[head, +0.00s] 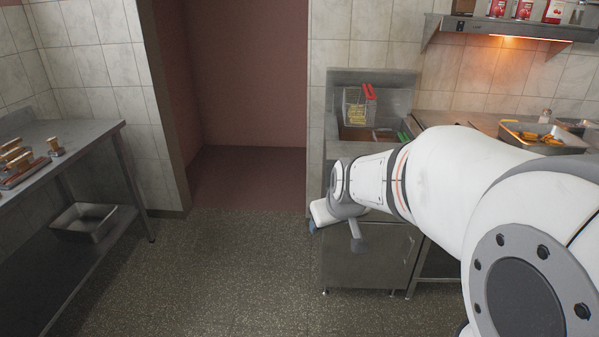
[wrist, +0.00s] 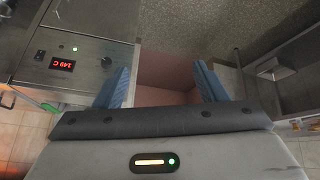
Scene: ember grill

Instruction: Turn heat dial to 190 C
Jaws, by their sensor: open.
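In the wrist view, a steel control panel (wrist: 84,48) fills the upper left. It carries a dark round heat dial (wrist: 106,62) and a red-lit display (wrist: 62,65) that appears to read 149 C, in small, skewed digits. My gripper (wrist: 162,67) is open and empty, with its two blue fingers apart. The left finger shows just right of the dial, and the dial is outside the gap between the fingers. In the head view my gripper (head: 340,228) hangs in front of the fryer cabinet (head: 362,262). The dial cannot be made out there.
A fryer basket with a red handle (head: 369,91) hangs above the fryer. A food tray (head: 545,147) stands right. A steel table (head: 92,130) is at left; the floor between is clear.

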